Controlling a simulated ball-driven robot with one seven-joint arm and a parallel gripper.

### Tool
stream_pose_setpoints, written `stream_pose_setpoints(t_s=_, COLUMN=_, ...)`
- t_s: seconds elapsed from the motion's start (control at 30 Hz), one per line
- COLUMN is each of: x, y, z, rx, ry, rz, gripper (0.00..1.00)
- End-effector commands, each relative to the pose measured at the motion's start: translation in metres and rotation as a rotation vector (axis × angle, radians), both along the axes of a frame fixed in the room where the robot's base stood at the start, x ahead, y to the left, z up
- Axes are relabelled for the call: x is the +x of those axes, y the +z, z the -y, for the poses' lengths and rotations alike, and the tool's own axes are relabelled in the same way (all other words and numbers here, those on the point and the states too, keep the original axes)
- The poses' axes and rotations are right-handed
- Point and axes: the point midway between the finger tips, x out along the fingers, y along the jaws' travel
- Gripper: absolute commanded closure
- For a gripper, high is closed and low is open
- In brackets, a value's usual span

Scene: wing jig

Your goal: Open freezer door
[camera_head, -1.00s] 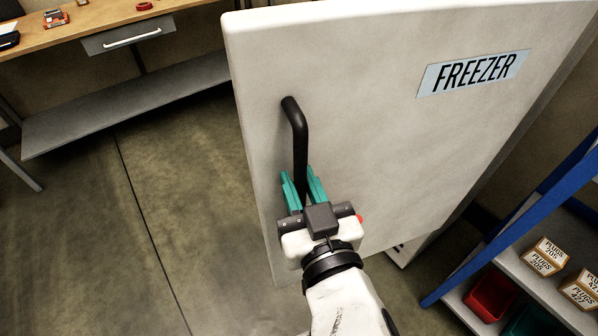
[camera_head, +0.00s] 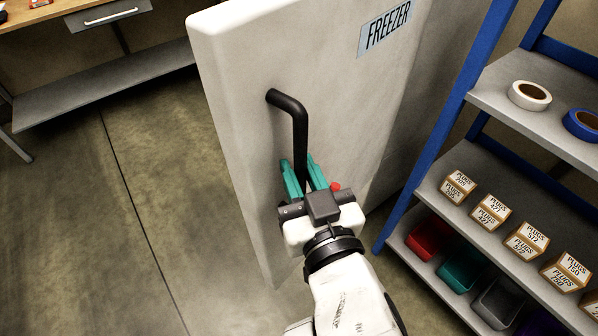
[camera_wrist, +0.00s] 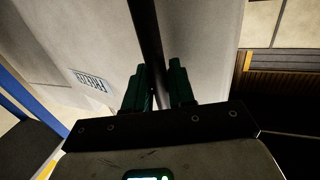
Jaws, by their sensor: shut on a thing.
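The white freezer door (camera_head: 235,90) stands in the middle of the head view, its FREEZER label (camera_head: 384,27) at the upper right. The black bent handle (camera_head: 299,125) sticks out near the door's left edge. My gripper (camera_head: 303,173) is shut on the lower part of the handle, with one teal finger on each side. In the wrist view, the handle (camera_wrist: 148,40) runs down between the fingers, and the label (camera_wrist: 91,80) shows at the left. The door's inner side is hidden, so I cannot tell how wide any gap is.
A blue-framed shelf (camera_head: 440,120) stands close on the right, with tape rolls (camera_head: 529,95), boxes of plugs (camera_head: 491,211) and coloured bins (camera_head: 430,240). A workbench (camera_head: 60,20) is at the back left. The floor (camera_head: 90,220) on the left is clear.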

Motion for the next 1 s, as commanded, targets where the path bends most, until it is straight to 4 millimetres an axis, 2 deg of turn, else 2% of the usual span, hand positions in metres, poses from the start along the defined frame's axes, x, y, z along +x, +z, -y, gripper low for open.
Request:
stream_pose_setpoints(t_s=0.53, x=0.0012, y=0.0009, z=0.0017, rx=-0.001, ry=-0.002, rz=0.002, gripper=1.00)
stream_pose_setpoints(t_s=0.57, x=0.0012, y=0.0009, z=0.0018, rx=-0.001, ry=-0.002, rz=0.002, gripper=0.73)
stream_pose_setpoints(t_s=0.7, x=0.0012, y=0.0007, z=0.0017, rx=0.000, ry=-0.002, rz=0.002, gripper=0.60)
stream_pose_setpoints(t_s=1.0, x=-0.0018, y=-0.0005, z=0.0020, rx=0.000, ry=-0.001, rz=0.000, gripper=0.60)
